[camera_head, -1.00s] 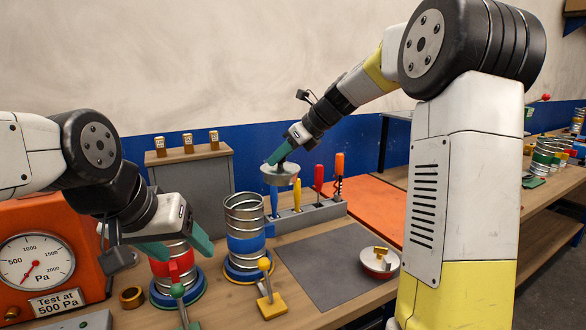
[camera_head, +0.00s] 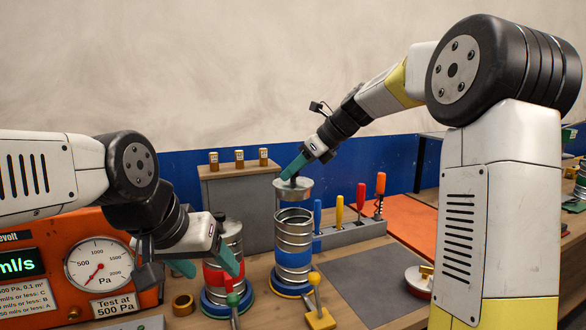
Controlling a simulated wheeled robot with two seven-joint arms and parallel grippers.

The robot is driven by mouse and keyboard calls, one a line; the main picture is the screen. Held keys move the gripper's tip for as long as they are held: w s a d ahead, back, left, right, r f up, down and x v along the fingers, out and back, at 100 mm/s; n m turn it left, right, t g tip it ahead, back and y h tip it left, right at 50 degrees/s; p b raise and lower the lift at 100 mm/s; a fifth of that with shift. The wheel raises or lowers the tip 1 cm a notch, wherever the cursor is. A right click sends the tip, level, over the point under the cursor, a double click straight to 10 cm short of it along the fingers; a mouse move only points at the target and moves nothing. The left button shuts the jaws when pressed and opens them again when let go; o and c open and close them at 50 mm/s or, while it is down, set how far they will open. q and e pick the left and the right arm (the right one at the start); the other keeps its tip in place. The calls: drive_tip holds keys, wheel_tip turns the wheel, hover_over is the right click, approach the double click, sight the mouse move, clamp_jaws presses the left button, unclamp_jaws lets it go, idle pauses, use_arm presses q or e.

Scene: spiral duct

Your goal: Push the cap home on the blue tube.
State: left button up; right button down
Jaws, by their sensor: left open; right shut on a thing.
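The blue tube (camera_head: 292,257) is a ribbed metal duct with a blue band, upright on a blue-rimmed wooden base. The cap (camera_head: 293,190) is a shallow round metal piece directly above the tube's open top. My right gripper (camera_head: 294,168) is shut on the cap from above. My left gripper (camera_head: 207,266) is open, its fingers in front of and beside the red-banded tube (camera_head: 222,280) left of the blue one; I cannot tell whether they touch it.
A yellow lever clamp (camera_head: 318,305) stands before the blue tube. A tool rack (camera_head: 350,236) with coloured handles is at right, behind a grey mat (camera_head: 375,285). Another cap (camera_head: 418,282) lies on the mat's right. An orange pressure gauge (camera_head: 98,265) is at left.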

sight(312, 186)
drive_tip(key=shift+f, duration=2.45)
drive_tip(key=shift+f, duration=2.1)
drive_tip(key=c, duration=1)
unclamp_jaws()
drive_tip(key=shift+c, duration=0.2)
drive_tip(key=shift+v, duration=3.95)
